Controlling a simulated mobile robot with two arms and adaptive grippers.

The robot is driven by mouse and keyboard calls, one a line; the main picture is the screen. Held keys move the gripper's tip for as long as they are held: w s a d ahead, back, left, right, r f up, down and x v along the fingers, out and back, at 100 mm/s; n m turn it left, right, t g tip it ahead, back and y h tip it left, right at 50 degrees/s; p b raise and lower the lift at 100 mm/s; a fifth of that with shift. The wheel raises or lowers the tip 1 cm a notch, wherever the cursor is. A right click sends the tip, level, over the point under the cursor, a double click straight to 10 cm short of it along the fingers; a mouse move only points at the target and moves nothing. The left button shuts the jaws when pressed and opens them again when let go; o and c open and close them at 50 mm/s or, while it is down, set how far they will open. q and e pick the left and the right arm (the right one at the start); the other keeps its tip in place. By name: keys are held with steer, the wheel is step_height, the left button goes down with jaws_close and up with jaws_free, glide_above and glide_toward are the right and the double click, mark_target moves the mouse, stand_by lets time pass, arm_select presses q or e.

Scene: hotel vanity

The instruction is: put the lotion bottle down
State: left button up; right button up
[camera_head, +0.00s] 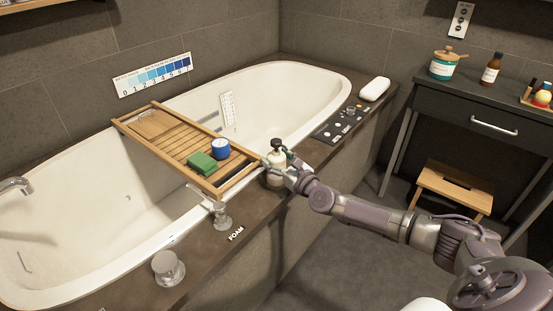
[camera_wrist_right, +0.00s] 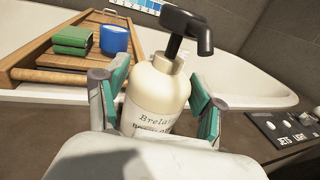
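The lotion bottle (camera_head: 276,165) is cream with a black pump top. It looks nearly upright over the dark tub ledge (camera_head: 258,207), near the front end of the wooden bath tray; I cannot tell whether its base touches the ledge. My right gripper (camera_head: 288,170) reaches it from the right. My left gripper is out of view.
A tap handle (camera_head: 221,216), "FOAM" label (camera_head: 236,234) and knob (camera_head: 168,267) lie left along the ledge. A control panel (camera_head: 341,121) lies beyond the bottle.

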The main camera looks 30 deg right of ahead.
steer(key=shift+o, duration=0.7)
steer(key=shift+r, duration=0.1)
